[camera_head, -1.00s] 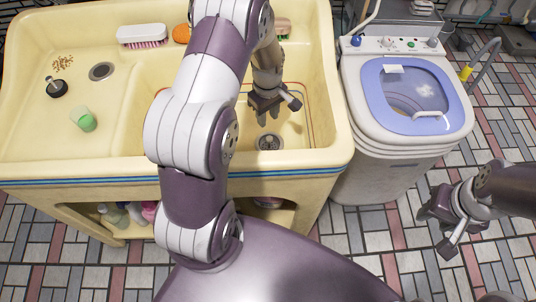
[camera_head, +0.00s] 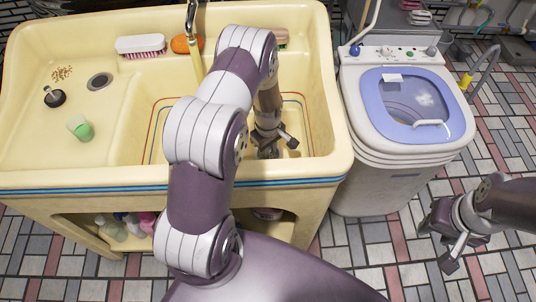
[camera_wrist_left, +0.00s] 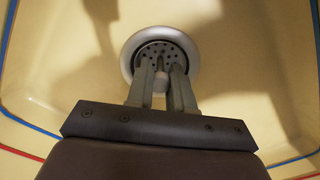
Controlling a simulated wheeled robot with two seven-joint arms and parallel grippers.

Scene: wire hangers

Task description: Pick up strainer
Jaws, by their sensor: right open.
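The strainer (camera_wrist_left: 160,50) is a round, perforated metal piece seated in the drain at the bottom of the sink basin, seen in the left wrist view. A small upright knob stands at its middle. My left gripper (camera_wrist_left: 161,72) points down over it, with one finger on each side of the knob. A narrow gap shows between the fingers; I cannot tell whether they touch the knob. In the head view my left gripper (camera_head: 267,150) is low in the right basin and hides the strainer. My right gripper (camera_head: 442,232) is open and empty over the tiled floor.
The cream sink (camera_head: 100,178) has high walls around the gripper. A faucet (camera_head: 194,60) reaches over its back. A brush (camera_head: 140,45), a black stopper (camera_head: 54,97) and a green-white cup (camera_head: 80,128) lie to the left. A washing machine (camera_head: 400,140) stands right.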

